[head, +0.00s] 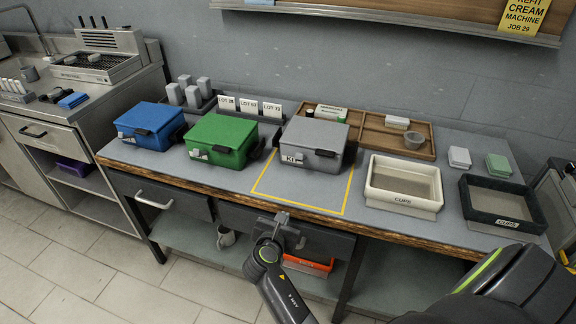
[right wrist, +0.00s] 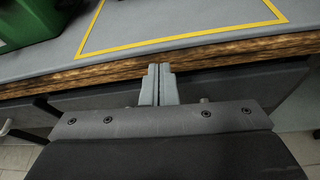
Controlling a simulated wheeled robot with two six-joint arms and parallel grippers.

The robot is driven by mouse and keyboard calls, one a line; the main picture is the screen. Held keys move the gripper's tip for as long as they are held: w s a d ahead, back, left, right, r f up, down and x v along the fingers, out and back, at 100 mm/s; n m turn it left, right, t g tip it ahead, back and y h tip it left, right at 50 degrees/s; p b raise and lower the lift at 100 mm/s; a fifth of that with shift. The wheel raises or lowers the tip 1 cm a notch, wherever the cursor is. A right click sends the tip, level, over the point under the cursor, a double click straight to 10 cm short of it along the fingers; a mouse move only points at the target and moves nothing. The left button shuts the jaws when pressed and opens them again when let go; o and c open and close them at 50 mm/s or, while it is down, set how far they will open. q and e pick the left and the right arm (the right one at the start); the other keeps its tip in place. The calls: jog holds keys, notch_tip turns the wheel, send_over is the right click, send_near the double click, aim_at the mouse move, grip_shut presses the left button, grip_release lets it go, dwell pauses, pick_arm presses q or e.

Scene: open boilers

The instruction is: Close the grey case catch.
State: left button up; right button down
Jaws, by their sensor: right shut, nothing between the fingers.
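The grey case (head: 314,143) sits lid-down on the bench inside a yellow taped outline (head: 296,205). A dark catch (head: 326,153) shows on the right of its front, and a pale label is at the front left; whether the catch is fastened is too small to tell. My right gripper (head: 280,219) is in front of the bench edge, below and short of the case, apart from it. In the right wrist view its fingers (right wrist: 158,84) are together and empty, before the wooden edge, with the yellow outline beyond. My left gripper is not in view.
A green case (head: 218,138) and a blue case (head: 147,124) stand left of the grey one. A cream tray (head: 403,203) and a dark tray (head: 503,219) are to the right. A wooden organiser (head: 365,139) lies behind. Bench space in front of the grey case is clear.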

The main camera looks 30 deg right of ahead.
jog(key=n+h, duration=0.1)
jog(key=h, duration=0.1)
send_near(293, 191)
notch_tip(293, 191, up, 3)
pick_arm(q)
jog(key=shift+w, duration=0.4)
pick_arm(e)
jog(key=shift+r, duration=0.3)
jog(key=shift+d, duration=0.1)
jog(key=x, duration=1)
jog(key=shift+f, duration=0.1)
jog(key=shift+w+d+r+p, duration=0.25)
jog(key=shift+r+p, duration=0.1)
jog(key=shift+r, duration=0.25)
jog(key=shift+w+d+r+p, duration=0.1)
jog(key=shift+w+r+p, duration=0.15)
jog(key=shift+r, duration=0.35)
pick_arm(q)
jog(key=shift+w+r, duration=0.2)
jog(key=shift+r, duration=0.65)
pick_arm(e)
jog(key=shift+w+d+r, duration=0.15)
jog(key=shift+d+r, duration=0.1)
jog(key=shift+r, duration=0.3)
pick_arm(q)
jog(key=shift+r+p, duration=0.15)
jog(key=shift+p, duration=0.2)
pick_arm(e)
jog(key=shift+r, duration=0.1)
